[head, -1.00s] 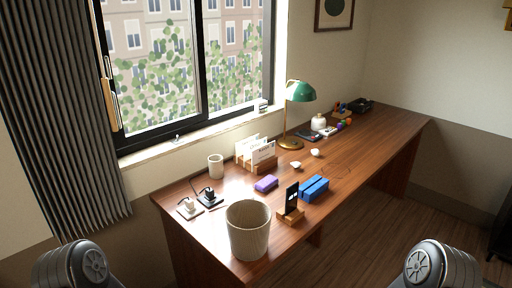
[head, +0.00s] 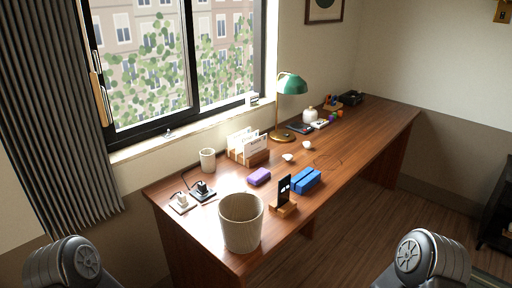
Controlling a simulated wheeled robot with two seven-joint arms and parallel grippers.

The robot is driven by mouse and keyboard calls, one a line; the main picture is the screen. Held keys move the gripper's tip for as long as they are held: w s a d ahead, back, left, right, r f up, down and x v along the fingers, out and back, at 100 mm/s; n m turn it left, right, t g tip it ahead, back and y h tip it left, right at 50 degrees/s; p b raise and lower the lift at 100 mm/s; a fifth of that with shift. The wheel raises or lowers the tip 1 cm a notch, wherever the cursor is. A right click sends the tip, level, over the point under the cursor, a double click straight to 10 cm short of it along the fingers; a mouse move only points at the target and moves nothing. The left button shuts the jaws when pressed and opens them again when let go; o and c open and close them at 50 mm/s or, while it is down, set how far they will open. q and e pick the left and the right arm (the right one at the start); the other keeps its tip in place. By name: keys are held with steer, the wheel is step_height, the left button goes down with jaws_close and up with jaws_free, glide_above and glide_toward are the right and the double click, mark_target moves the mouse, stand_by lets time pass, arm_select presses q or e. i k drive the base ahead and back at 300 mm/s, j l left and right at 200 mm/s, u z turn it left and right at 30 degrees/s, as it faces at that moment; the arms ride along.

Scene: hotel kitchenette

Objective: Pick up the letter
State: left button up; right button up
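White letters (head: 256,145) stand upright in a wooden letter holder (head: 254,160) near the back edge of the desk, under the window. I cannot tell how many letters there are. Parts of my two arms show at the bottom left and bottom right corners, well short of the desk. Neither of my grippers is in view.

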mark_target(256, 149)
steer(key=u, duration=0.45)
steer(key=l+u, duration=0.15)
steer(key=u, duration=0.25)
steer(key=l+u, duration=0.1)
steer(key=u, duration=0.35)
steer(key=k+l+u, duration=0.1)
steer(key=l+u, duration=0.2)
steer(key=l, duration=0.2)
steer(key=k+l+u, duration=0.25)
steer(key=l, duration=0.2)
steer(key=k+l+u, duration=0.1)
steer(key=l+u, duration=0.2)
steer(key=l, duration=0.15)
steer(key=k+l+u, duration=0.25)
steer(key=l, duration=0.15)
steer(key=k+l+u, duration=0.3)
steer(key=k+l, duration=0.5)
steer(key=l, duration=0.15)
steer(key=k+l, duration=0.55)
steer(key=l+u, duration=0.05)
steer(key=l, duration=0.05)
